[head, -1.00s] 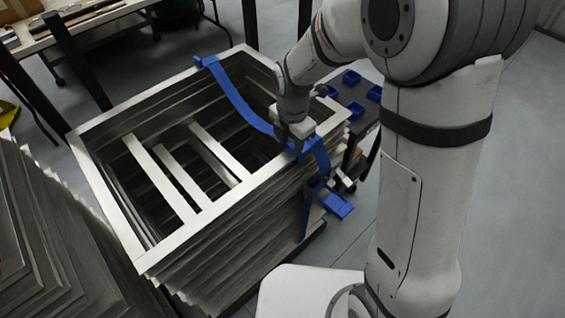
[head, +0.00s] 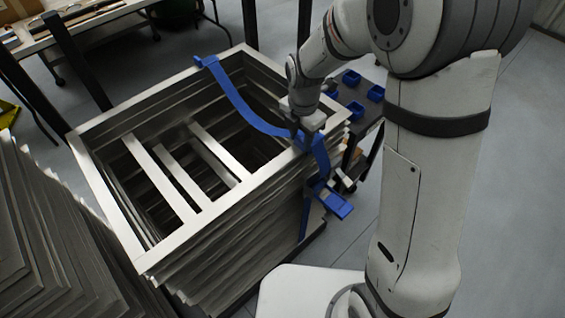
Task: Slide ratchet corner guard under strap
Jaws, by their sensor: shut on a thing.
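A blue strap (head: 240,103) runs slack across the open top of a stack of grey metal frames (head: 205,225). It passes over the near right rim and hangs down the outer side to a blue ratchet (head: 335,203). A blue corner guard (head: 206,61) sits at the strap on the far rim. My gripper (head: 302,134) is at the near right rim, right at the strap, shut on a small blue piece that looks like the ratchet corner guard (head: 301,143). The fingers and wrist partly hide it; I cannot tell how far it lies under the strap.
A dark cart with small blue bins (head: 352,78) stands just behind the right side of the stack. Another stack of frames (head: 45,245) is at the lower left. A table (head: 75,22) is at the back left. Open floor lies to the right.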

